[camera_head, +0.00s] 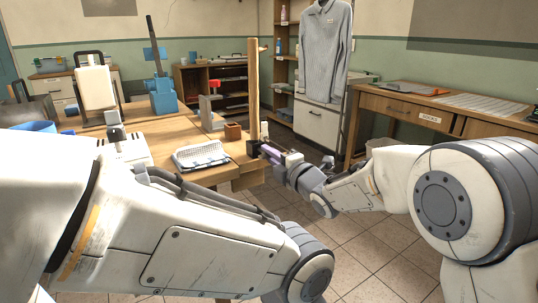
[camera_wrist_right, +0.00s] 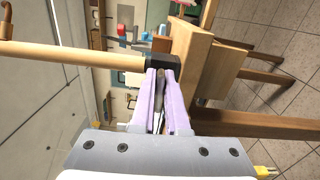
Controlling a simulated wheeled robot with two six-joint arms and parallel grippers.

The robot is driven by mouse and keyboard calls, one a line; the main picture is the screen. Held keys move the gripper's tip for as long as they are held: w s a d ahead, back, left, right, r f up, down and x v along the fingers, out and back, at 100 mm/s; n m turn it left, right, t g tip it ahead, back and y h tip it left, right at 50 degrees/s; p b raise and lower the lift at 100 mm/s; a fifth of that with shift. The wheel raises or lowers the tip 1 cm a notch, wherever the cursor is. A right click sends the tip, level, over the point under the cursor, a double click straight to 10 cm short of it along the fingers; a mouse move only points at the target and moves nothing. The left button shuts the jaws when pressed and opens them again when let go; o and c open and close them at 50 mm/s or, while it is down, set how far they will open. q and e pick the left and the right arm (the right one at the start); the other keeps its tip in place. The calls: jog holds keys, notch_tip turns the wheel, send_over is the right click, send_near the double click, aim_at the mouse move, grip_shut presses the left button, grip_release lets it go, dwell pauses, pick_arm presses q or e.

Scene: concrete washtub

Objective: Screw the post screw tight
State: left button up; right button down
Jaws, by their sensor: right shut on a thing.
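The wooden post (camera_head: 252,90) stands upright at the right end of the workbench; in the right wrist view the post (camera_wrist_right: 75,54) runs sideways into a black collar (camera_wrist_right: 162,64). My right gripper (camera_head: 266,151) is at the foot of the post. In the right wrist view its lilac fingers (camera_wrist_right: 162,74) are closed together with their tips at the black collar. They are shut on the post screw, which is mostly hidden between the tips. My left arm crosses the front of the head view, but I cannot make out its gripper.
A white wire tray (camera_head: 200,155) and a small brown block (camera_head: 233,132) are on the workbench (camera_head: 165,137) beside the post. A red-topped clamp (camera_head: 213,100) stands behind. A grey shirt (camera_head: 324,50) hangs at the back. The tiled floor right of the bench is partly clear.

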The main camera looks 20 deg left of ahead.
jog(key=m, duration=0.4)
jog(key=shift+f+m+p, duration=0.1)
jog(key=shift+m+p, duration=0.2)
jog(key=shift+p, duration=0.1)
jog(key=m+p, duration=0.1)
jog(key=m, duration=0.3)
jog(key=shift+f+m, duration=0.1)
jog(key=shift+m, duration=0.2)
jog(key=m+p, duration=0.2)
jog(key=m, duration=0.2)
jog(key=shift+s+m, duration=0.1)
jog(key=shift+m, duration=0.2)
jog(key=m+p, duration=0.2)
jog(key=m, duration=0.2)
jog(key=shift+s+a+f, duration=0.1)
jog(key=shift+a, duration=0.05)
jog(key=m+p, duration=0.2)
jog(key=m, duration=0.3)
jog(key=shift+s, duration=0.1)
jog(key=m+p, duration=0.2)
jog(key=m, duration=0.2)
jog(key=shift+s+a+m, duration=0.1)
jog(key=shift+m, duration=0.2)
jog(key=m+p, duration=0.3)
jog(key=m, duration=0.2)
jog(key=shift+r, duration=0.2)
jog(key=shift+s+a+m+p, duration=0.1)
jog(key=shift+m+p, duration=0.7)
jog(key=shift+m, duration=1.2)
